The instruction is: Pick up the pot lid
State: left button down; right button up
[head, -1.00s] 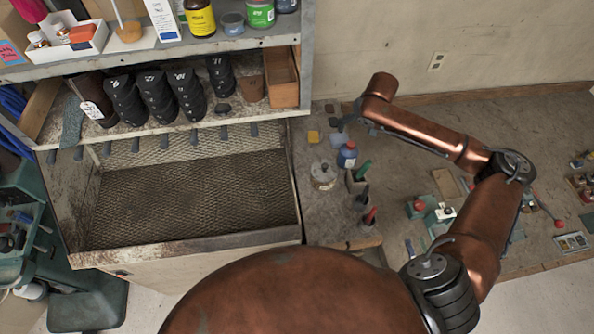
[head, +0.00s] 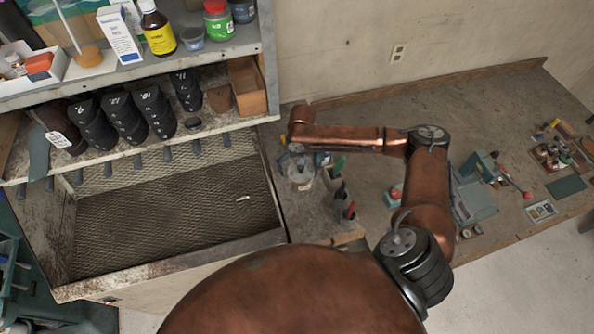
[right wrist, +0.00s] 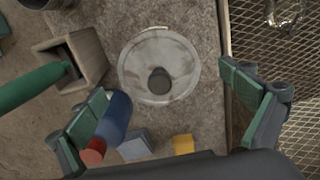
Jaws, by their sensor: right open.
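The pot lid (right wrist: 158,58) is a round, pale grey disc with a dark knob, seen from above in the right wrist view. It sits on a round pot (head: 300,182) on the worn bench; in the head view my gripper partly covers it. My right gripper (right wrist: 164,82) is open and empty, with one green-padded finger on each side of the lid in the picture. It points down above the lid; I cannot tell the exact gap. In the head view the right gripper (head: 298,150) is small and partly hidden by its own arm. My left gripper is not in view.
A blue bottle with a red cap (right wrist: 115,118) stands close by the left finger. A block holder (right wrist: 88,58) carries a green-handled tool (right wrist: 30,90). A yellow piece (right wrist: 183,144) lies near. A mesh-floored tray (head: 160,215) and a loaded shelf (head: 160,72) are left.

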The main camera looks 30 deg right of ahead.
jog(key=shift+c, duration=0.3)
jog(key=c, duration=1.3)
jog(key=shift+s+f, duration=0.2)
grip_shut()
